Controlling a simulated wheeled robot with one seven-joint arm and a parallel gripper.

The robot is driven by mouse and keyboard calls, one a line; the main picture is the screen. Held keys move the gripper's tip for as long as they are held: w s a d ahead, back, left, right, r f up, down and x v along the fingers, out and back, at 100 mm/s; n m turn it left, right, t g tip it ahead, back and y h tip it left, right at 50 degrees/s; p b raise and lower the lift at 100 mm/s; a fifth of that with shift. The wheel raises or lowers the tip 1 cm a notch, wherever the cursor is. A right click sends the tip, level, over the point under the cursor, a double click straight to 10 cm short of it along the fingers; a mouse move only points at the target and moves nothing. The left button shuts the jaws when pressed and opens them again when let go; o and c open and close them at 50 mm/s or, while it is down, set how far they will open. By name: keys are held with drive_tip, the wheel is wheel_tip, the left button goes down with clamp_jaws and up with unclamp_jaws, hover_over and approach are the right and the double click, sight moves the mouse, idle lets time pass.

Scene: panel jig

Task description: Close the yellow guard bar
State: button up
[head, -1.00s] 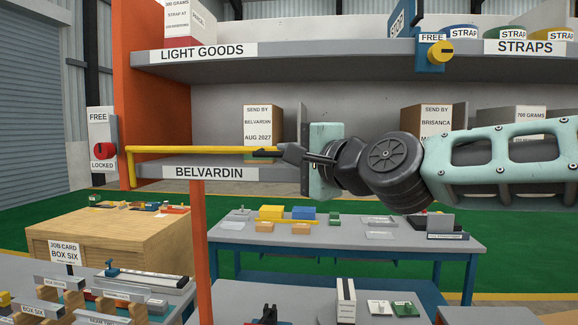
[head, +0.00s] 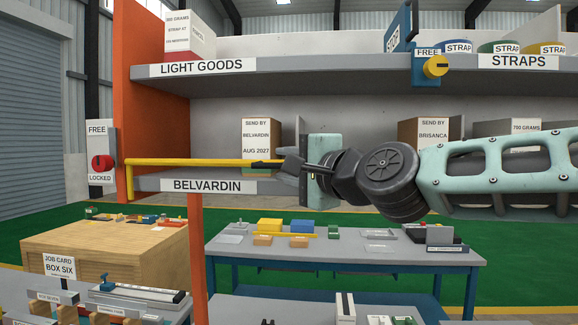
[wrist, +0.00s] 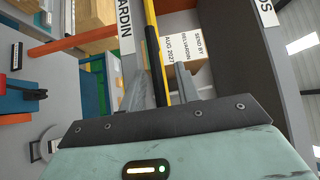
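The yellow guard bar (head: 200,163) runs level across the front of the lower shelf bay, just above the BELVARDIN label (head: 208,186). Its left end bends down beside the orange upright. Its black grip section (head: 265,164) is at the right, at my gripper (head: 290,166). In the wrist view, the black grip section (wrist: 153,60) passes between the two fingers of my gripper (wrist: 160,82). The bar's far right end is hidden by my gripper.
A FREE/LOCKED plate with a red knob (head: 102,163) is on the left. A yellow knob (head: 436,66) sits on a blue plate on the upper shelf. Cartons (head: 262,143) stand in the bay behind the bar. A blue-legged table (head: 350,255) stands below.

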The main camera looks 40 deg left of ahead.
drive_tip(key=shift+d, duration=0.1)
drive_tip(key=shift+d+f, duration=0.1)
drive_tip(key=shift+d, duration=0.15)
drive_tip(key=b+v, duration=0.9)
drive_tip(key=v, duration=0.7)
drive_tip(key=shift+d, duration=0.4)
drive_tip(key=shift+s, duration=0.1)
